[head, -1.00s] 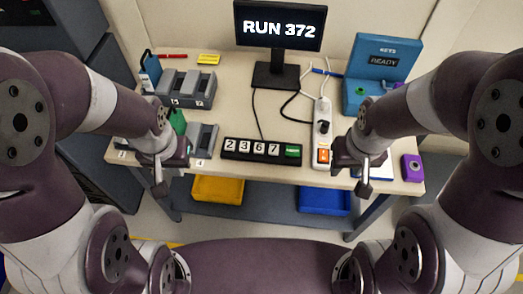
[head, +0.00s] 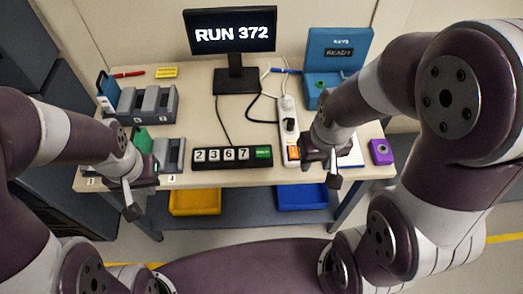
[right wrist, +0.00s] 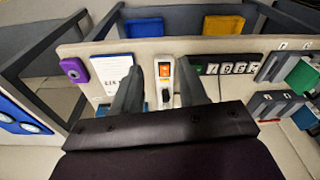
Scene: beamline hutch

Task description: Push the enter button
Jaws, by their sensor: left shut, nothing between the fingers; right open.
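The green enter button (head: 263,152) is at the right end of a black keypad (head: 227,163) near the table's front edge. The keypad's white keys read 2, 3, 6 and 7. In the right wrist view, the keypad (right wrist: 228,69) is right of the fingers, with the green button partly hidden by the right-hand finger. My right gripper (head: 334,178) is open and empty at the front edge, right of the button and apart from it. My left gripper (head: 130,208) is shut and empty at the front left, well away from the keypad.
A white power strip (head: 290,125) with an orange switch (head: 294,152) lies between the button and my right gripper. A monitor (head: 230,31) reads RUN 372. A blue key box (head: 336,60), a purple block (head: 381,152) and grey holders (head: 147,101) also stand on the table.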

